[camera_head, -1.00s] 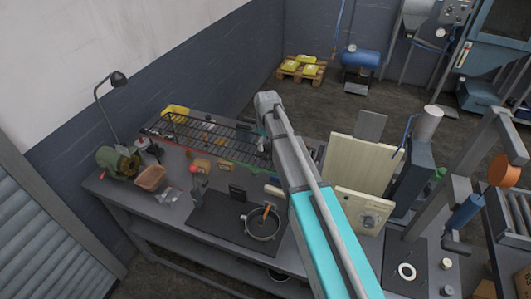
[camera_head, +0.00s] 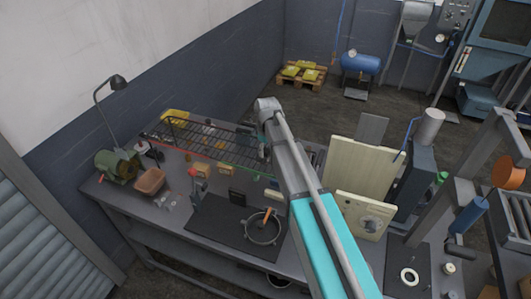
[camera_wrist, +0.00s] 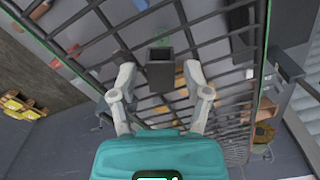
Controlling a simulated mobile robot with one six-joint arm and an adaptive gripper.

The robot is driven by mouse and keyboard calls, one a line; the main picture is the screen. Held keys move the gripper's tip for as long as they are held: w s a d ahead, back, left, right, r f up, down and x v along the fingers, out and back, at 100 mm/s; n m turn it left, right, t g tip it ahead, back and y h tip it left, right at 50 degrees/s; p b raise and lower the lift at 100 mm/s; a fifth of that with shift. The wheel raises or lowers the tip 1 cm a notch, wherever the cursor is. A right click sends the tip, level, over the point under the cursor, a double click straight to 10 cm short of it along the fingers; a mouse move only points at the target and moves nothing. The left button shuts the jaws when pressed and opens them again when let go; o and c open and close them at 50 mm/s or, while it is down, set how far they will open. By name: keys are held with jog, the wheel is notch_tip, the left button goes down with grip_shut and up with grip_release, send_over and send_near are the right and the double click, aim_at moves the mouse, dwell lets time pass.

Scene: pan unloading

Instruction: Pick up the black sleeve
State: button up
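In the wrist view, a black box-shaped piece with an open end, which looks like the black sleeve (camera_wrist: 160,72), sits between the two fingers of my gripper (camera_wrist: 160,82). The fingers are spread wide, with a visible gap on each side of the piece. It appears against the dark wire rack (camera_wrist: 225,112); I cannot tell whether it rests on it. In the head view my arm hides most of the gripper, and I cannot make out the sleeve there.
The wire rack (camera_head: 208,136) runs along the back of the bench. A pan (camera_head: 262,241) stands on a dark mat (camera_head: 212,228), with a dark block (camera_head: 237,195) behind it. A brown tub (camera_head: 150,181) and a green machine (camera_head: 117,163) are at left. Pale panels (camera_head: 359,170) stand right of my arm.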

jog(key=c, duration=0.7)
jog(key=shift+o, duration=0.2)
jog(key=shift+r, duration=0.1)
notch_tip(320, 180, up, 2)
jog(key=p, duration=0.2)
jog(key=shift+r+p, duration=0.25)
jog(key=shift+p, duration=0.1)
jog(key=s+d+r+p, duration=0.2)
jog(key=s+r+p, duration=0.8)
jog(key=s, duration=0.3)
jog(key=shift+s+d+r, duration=0.15)
jog(key=shift+s+d, duration=0.15)
jog(key=shift+s, duration=0.1)
